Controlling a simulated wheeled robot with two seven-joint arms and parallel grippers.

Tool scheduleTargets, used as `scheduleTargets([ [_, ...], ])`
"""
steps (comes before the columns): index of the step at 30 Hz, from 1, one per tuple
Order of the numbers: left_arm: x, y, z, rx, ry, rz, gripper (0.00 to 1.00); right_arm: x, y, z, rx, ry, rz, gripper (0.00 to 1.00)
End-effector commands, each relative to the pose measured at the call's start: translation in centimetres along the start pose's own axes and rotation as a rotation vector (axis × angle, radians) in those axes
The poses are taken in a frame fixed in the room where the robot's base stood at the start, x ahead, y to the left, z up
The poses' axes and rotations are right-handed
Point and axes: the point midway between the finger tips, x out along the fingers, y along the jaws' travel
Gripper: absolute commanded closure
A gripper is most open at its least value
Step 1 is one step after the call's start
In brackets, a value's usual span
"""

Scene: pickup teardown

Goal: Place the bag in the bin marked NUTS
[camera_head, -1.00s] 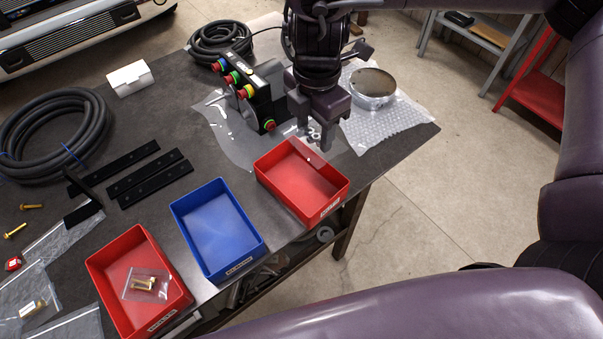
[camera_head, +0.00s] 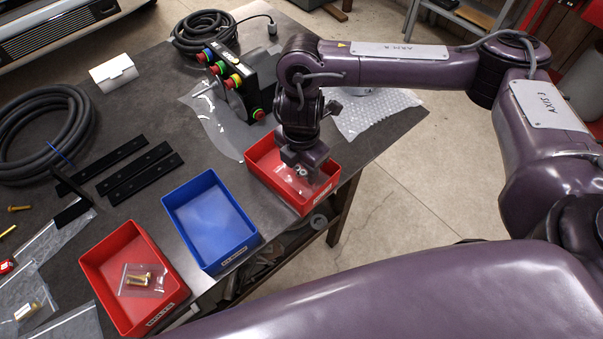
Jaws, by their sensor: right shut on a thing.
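My right gripper (camera_head: 302,166) is over the right red bin (camera_head: 262,177) and shut on a small clear bag (camera_head: 301,182) with shiny nuts in it. The bag is at or inside the bin's opening; I cannot tell whether it touches the floor of the bin. The gripper and wrist hide part of the bin's back. The bin has a white label on its front, too small to read. My left gripper is not in view.
A blue bin (camera_head: 210,220) is empty. The left red bin (camera_head: 110,270) holds a bag of brass bolts (camera_head: 140,281). A button box (camera_head: 240,88) stands behind the right red bin, and bubble wrap (camera_head: 385,112) lies to the right. The table's front edge is close to the bins.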

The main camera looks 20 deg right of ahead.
Motion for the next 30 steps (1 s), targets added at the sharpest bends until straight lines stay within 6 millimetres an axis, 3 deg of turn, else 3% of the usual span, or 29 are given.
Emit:
scheduleTargets([
  [7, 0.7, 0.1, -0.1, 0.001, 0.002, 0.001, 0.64, 3.3, -0.1, -0.1, 0.001, 0.002, -0.004, 0.73],
  [20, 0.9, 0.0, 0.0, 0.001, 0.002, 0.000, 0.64, 3.9, -0.1, 0.0, 0.000, 0.000, -0.002, 0.73],
  [21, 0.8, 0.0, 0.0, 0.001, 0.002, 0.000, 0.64, 3.8, -0.1, 0.0, 0.000, 0.000, -0.002, 0.45],
  [25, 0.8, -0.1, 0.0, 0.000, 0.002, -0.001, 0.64, 3.8, -0.1, 0.0, 0.000, 0.000, -0.002, 0.28],
  [30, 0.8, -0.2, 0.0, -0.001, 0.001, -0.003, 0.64, 3.8, -0.1, 0.0, 0.000, 0.000, -0.002, 0.28],
])
